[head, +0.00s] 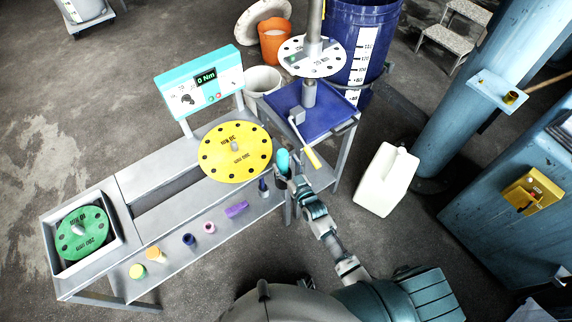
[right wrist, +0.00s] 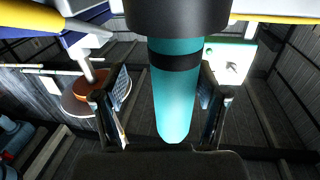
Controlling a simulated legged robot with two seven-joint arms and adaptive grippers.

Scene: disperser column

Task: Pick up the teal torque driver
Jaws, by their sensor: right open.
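The teal torque driver (head: 282,159) is at the right end of the grey bench, beside the yellow disc, with its lower part hidden by my right gripper (head: 284,174). In the right wrist view the driver (right wrist: 173,103) is a teal cylinder with a black band and a rounded end. A wide dark round part crosses the top of that view at the driver's other end. The right gripper's fingers (right wrist: 163,108) are open, one on each side of the driver, with gaps visible on both sides. My left gripper is not in view.
The yellow disc (head: 222,152) and torque display (head: 199,79) are close left. A purple block (head: 236,209) and several small coloured pieces line the bench's front shelf. A blue cart (head: 318,118) with a yellow-handled crank (head: 312,157) is close right. A white canister (head: 386,180) stands on the floor.

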